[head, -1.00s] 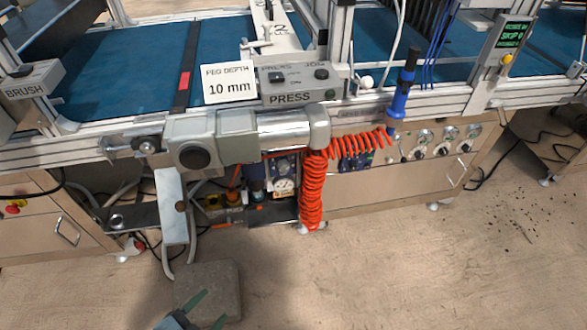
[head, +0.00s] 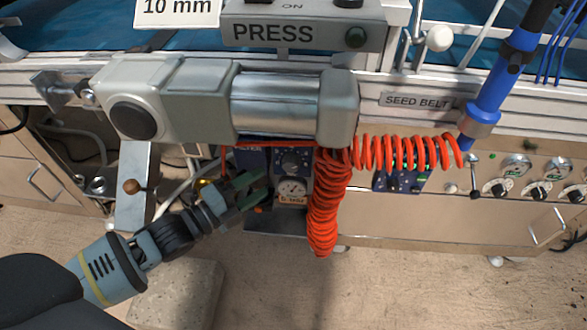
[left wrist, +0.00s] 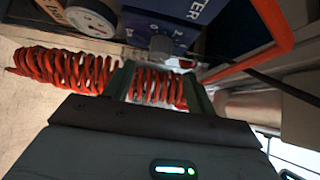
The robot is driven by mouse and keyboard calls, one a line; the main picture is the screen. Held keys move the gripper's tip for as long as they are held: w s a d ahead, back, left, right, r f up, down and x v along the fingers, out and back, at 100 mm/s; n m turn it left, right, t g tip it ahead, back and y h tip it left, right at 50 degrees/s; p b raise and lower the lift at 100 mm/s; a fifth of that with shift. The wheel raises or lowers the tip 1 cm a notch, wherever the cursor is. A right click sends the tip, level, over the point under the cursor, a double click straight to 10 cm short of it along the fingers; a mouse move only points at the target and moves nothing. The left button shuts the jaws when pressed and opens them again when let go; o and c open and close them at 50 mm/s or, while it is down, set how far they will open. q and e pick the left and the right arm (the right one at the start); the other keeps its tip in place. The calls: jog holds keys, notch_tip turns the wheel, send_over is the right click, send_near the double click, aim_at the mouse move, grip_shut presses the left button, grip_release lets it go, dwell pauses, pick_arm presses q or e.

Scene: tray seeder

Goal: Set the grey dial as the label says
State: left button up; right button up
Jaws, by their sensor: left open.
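A grey dial (left wrist: 160,45) with small numerals beside it sits on a dark blue box (left wrist: 190,10) in the left wrist view. In the head view the dial (head: 290,160) is on the blue panel under the press, above a round gauge (head: 291,189). My left gripper (head: 262,188) is open and empty, just left of the panel. In the left wrist view its fingers (left wrist: 158,84) point towards the dial, apart from it. The dial's setting is too small to read. A white card (head: 177,10) reads 10 mm; its upper part is cut off. My right gripper is out of view.
A coiled red hose (head: 325,205) hangs close right of the panel and shows behind the fingers in the left wrist view (left wrist: 60,68). The grey press body (head: 190,100) overhangs the panel. A blue-handled tool (head: 495,85) and small knobs are farther right.

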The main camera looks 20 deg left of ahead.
aim_at(286, 168)
pick_arm(q)
jog(key=b+x, duration=0.2)
jog(key=x, duration=0.4)
jog(key=shift+w+d, duration=0.1)
jog(key=shift+w, duration=0.1)
jog(key=shift+w+d, duration=0.25)
jog(key=shift+w, duration=0.2)
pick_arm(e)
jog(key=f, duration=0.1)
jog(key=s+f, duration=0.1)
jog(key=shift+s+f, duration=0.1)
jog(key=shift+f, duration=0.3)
pick_arm(q)
jog(key=shift+c, duration=0.4)
